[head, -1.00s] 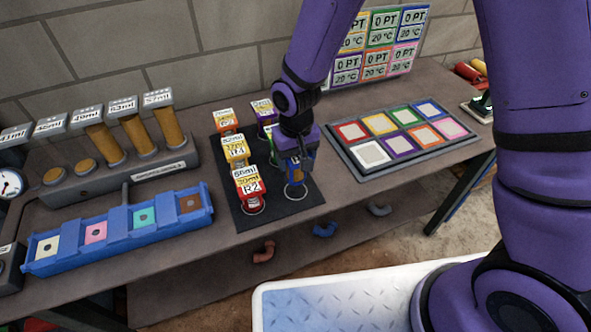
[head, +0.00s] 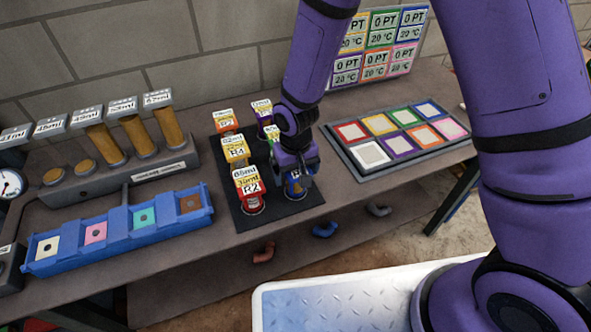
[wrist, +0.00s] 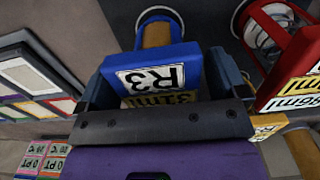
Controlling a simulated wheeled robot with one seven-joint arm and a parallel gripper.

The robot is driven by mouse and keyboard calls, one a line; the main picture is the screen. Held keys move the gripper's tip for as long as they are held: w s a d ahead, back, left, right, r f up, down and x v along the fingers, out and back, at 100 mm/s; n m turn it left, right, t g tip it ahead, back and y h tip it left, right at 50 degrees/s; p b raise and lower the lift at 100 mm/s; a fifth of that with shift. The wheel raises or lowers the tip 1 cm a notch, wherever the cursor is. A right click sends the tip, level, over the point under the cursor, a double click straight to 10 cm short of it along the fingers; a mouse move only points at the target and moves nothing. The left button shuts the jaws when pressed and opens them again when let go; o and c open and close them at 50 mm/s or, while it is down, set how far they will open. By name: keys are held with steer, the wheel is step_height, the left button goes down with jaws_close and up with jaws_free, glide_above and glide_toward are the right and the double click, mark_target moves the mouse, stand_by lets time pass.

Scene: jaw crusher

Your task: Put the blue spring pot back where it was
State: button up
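The blue spring pot (head: 294,188), labelled R3, is at the front right spot of the dark mat (head: 278,215). It looks upright and at or very near the mat; I cannot tell if its base touches. In the wrist view the blue pot (wrist: 165,60) sits between both fingers, with no clear gap at either side. My gripper (head: 296,172) is shut on its top block from above. My gripper (wrist: 163,88) also shows in the wrist view. The pot's ring on the mat is mostly hidden.
The red R2 pot (head: 250,195) stands close on the left, with the yellow R4 pot (head: 236,152) and orange pot (head: 225,121) behind it. A purple pot (head: 262,110) and a mostly hidden green pot stand behind my gripper. A colour-square panel (head: 345,165) lies to the right.

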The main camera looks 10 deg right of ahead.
step_height(320, 180, up, 12)
steer(key=shift+r, duration=0.15)
stand_by(0.7)
steer(key=s+d+r+m+t, duration=0.1)
steer(key=s+d+r, duration=0.1)
steer(key=d+r, duration=0.55)
steer(key=s+d+r+m+t, duration=0.1)
steer(key=s+d+r, duration=0.1)
steer(key=d+r, duration=0.55)
steer(key=s+d+r+t, duration=0.1)
steer(key=s+d+r, duration=0.3)
steer(key=s, duration=0.3)
steer(key=s+d+r+m+t, duration=0.1)
steer(key=s+d+r+t, duration=0.1)
steer(key=s+d+r, duration=0.3)
steer(key=s+r, duration=0.1)
steer(key=s, duration=0.1)
steer(key=shift+s+d+r, duration=0.3)
